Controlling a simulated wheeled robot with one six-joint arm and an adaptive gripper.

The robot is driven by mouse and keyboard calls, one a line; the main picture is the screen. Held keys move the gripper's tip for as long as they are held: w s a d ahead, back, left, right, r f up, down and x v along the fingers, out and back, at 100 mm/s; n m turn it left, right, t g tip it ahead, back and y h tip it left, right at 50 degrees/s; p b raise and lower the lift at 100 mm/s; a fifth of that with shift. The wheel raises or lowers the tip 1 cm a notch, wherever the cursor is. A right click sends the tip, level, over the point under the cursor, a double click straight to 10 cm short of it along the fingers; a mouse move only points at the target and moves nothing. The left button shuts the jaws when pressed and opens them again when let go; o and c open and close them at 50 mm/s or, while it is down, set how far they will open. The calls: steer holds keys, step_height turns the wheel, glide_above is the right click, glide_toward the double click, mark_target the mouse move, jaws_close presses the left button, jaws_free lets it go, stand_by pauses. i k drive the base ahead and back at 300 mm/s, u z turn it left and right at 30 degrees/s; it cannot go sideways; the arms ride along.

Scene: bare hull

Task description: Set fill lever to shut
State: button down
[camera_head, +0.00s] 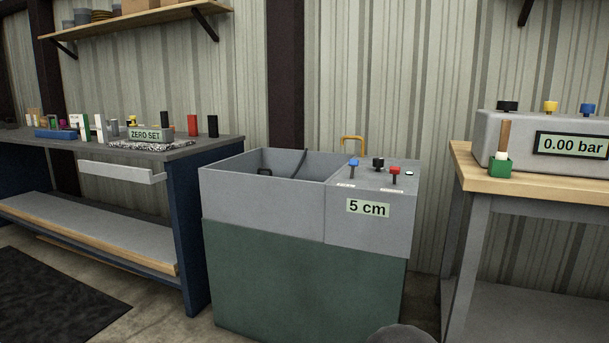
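A grey tank (262,197) on a green base stands in the middle of the head view. Its right-hand top panel carries a blue-topped lever (353,167), a black-topped lever (378,163) and a red-topped lever (395,174). All three look roughly upright. Small labels lie near the blue and red ones, too small to read, so I cannot tell which is the fill lever or its setting. A display (368,208) on the tank's front reads "5 cm". My gripper is not in view.
A workbench (205,148) with a "ZERO SET" device (149,136) and small items stands at left. A wooden-topped table (470,170) at right holds a grey box (500,132) reading "0.00 bar". A dark mat (60,300) lies at lower left. Floor gaps separate the tank from both.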

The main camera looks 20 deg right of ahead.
mark_target(353, 162)
steer(key=u, duration=3.05)
steer(key=i, duration=0.15)
steer(key=z, duration=1.85)
steer(key=i, duration=1.75)
steer(key=z, duration=0.6)
steer(key=i, duration=0.9)
steer(key=z, duration=0.9)
